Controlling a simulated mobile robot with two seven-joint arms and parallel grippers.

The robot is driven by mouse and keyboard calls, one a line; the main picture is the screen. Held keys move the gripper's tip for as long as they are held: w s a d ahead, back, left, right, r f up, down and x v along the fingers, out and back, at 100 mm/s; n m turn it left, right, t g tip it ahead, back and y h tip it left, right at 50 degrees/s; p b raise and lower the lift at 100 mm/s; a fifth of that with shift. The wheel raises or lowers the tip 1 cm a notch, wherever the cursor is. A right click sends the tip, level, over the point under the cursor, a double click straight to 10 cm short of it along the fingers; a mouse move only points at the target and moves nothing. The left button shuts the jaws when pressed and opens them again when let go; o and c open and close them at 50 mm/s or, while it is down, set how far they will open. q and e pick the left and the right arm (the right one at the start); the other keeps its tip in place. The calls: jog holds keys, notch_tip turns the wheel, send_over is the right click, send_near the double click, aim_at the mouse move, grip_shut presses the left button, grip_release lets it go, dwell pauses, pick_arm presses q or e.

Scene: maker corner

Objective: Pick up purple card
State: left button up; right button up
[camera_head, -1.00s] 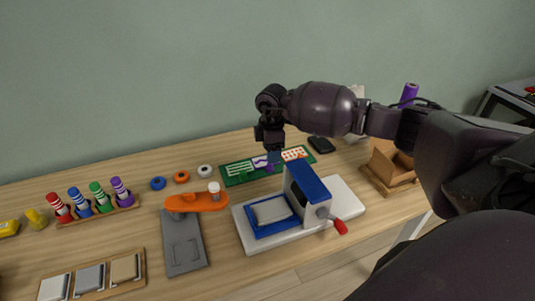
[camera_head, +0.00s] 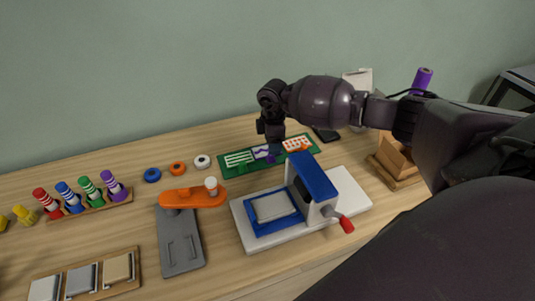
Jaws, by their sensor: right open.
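The purple card (camera_head: 261,152) is white with a purple wavy mark and lies on a green board (camera_head: 232,169) near the wall. It sits between a card with green stripes (camera_head: 239,158) and a card with orange dots (camera_head: 296,143). My right gripper (camera_head: 273,155) points down over the board at the purple card's right part and hides some of it. Its jaws are open, with nothing seen held between them. Whether the fingertips touch the card cannot be told. My left gripper is not in view.
A blue-and-white press (camera_head: 316,184) with a red handle stands in front of the board. An orange-armed tool (camera_head: 193,197) and blue, orange and white rings (camera_head: 202,162) are to its left. A dark flat object (camera_head: 326,135) and a wooden stand (camera_head: 395,160) are at right.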

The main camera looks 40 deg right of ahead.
aim_at(260, 152)
notch_tip(260, 152, down, 5)
jog(key=shift+w+a+f+b, duration=0.1)
jog(key=shift+w+a+b, duration=0.05)
jog(key=shift+b, duration=0.45)
grip_shut()
